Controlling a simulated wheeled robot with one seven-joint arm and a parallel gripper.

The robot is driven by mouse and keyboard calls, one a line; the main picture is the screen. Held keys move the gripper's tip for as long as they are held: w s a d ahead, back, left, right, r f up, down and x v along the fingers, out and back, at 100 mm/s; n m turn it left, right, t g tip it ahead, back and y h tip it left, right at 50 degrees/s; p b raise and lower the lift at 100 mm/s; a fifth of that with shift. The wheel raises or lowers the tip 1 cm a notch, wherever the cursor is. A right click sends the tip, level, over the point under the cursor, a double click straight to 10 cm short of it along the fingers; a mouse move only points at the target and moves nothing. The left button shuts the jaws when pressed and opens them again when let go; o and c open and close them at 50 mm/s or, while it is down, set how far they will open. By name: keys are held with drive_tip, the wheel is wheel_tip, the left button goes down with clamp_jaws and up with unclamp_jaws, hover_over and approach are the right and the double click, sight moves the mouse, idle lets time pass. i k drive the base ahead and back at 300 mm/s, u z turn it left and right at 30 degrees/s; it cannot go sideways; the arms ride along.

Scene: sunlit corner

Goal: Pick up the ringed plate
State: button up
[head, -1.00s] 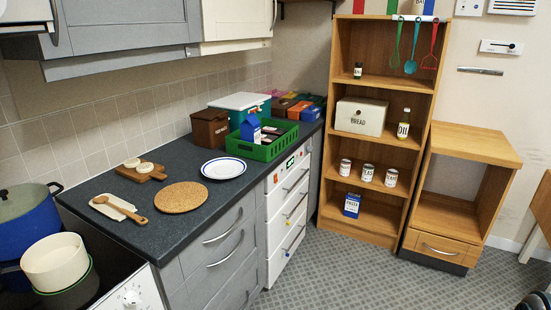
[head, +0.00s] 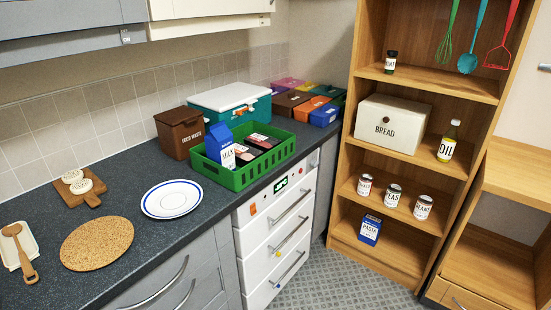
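The ringed plate (head: 172,199) is white with dark blue rings. It lies flat on the dark countertop (head: 130,183), between the round cork mat and the green crate, near the counter's front edge. Nothing covers it. My gripper is not in view.
The green crate (head: 238,178) holds a milk carton (head: 220,146) and dark packs. A brown food waste box (head: 181,132) stands behind it. The cork mat (head: 97,243), a wooden board (head: 80,194) and a spoon rest (head: 18,246) lie to the left. A shelf unit (head: 345,232) stands right.

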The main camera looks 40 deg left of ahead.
sight(173, 199)
drive_tip(key=i, duration=2)
drive_tip(key=u, duration=4.15)
drive_tip(key=i, duration=0.5)
drive_tip(key=z, duration=0.05)
